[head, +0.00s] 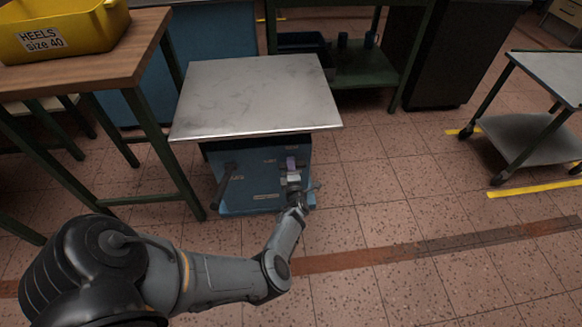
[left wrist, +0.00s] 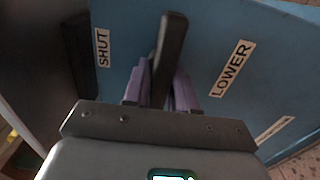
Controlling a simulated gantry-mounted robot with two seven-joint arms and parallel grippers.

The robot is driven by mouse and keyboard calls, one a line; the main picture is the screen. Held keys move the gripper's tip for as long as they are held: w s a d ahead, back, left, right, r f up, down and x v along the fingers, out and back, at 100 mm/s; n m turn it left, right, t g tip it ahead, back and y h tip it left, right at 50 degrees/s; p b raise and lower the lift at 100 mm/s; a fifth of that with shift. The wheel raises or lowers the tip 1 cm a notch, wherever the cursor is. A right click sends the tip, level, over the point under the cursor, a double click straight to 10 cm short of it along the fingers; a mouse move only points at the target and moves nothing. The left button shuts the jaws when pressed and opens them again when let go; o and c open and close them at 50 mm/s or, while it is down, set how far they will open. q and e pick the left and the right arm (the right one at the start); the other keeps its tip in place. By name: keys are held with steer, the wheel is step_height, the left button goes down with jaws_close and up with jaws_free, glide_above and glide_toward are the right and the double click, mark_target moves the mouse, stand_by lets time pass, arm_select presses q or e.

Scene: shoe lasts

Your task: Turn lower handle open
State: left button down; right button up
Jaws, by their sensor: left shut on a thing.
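The lower handle (left wrist: 172,40) is a dark flat bar on the blue front panel (left wrist: 205,40) in the left wrist view. My left gripper (left wrist: 162,76) has its purple fingers on both sides of the bar and is shut on it. A "LOWER" label (left wrist: 231,69) lies to the right of the handle and a "SHUT" label (left wrist: 103,48) to its left. In the head view my left gripper (head: 292,168) is at the right part of the blue cabinet's front (head: 255,180) and hides the handle. My right gripper is not in view.
A metal top (head: 255,95) overhangs the blue cabinet. Another dark handle (head: 226,183) sticks out at the front's left. A wooden bench (head: 90,70) with a yellow bin (head: 55,30) stands left. A grey cart (head: 530,135) stands right. The tiled floor between is clear.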

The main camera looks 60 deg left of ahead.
arm_select(q)
steer(key=shift+f, duration=0.15)
steer(key=c, duration=1.3)
jaws_free()
steer(key=shift+o, duration=1.1)
steer(key=shift+a, duration=0.1)
steer(key=shift+o, duration=0.4)
steer(key=shift+a, duration=0.15)
steer(key=shift+d, duration=0.2)
